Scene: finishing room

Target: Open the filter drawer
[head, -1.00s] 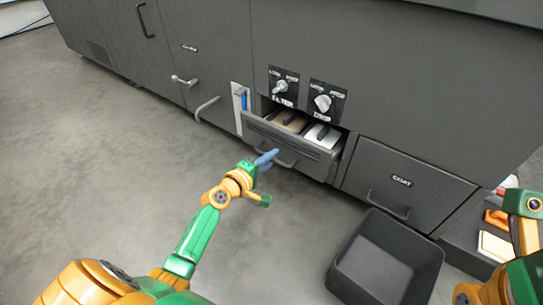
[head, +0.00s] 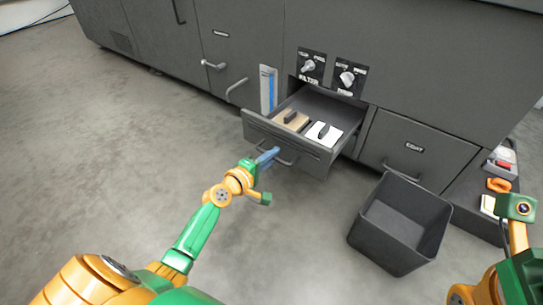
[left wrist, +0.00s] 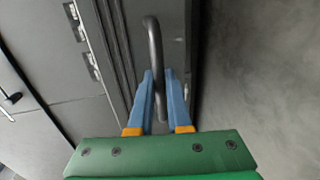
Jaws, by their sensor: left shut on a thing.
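The filter drawer (head: 290,146) stands well out of the dark cabinet, below the left knob and its FILTER label. Inside it lie a tan filter (head: 291,120) and a white filter (head: 324,133), each with a dark grip. My left gripper (head: 268,156) is shut on the drawer's handle (head: 287,160) at its left part. In the left wrist view the blue fingers (left wrist: 160,95) sit on either side of the curved handle bar (left wrist: 154,50). My right arm shows at the lower right edge, but its fingers are not in view.
Two knobs (head: 347,79) are on the panel above the drawer. A closed drawer (head: 416,148) is to the right. An open dark bin (head: 399,225) stands on the floor at right. A low tray (head: 470,205) with small items lies beyond it. The floor at left is clear.

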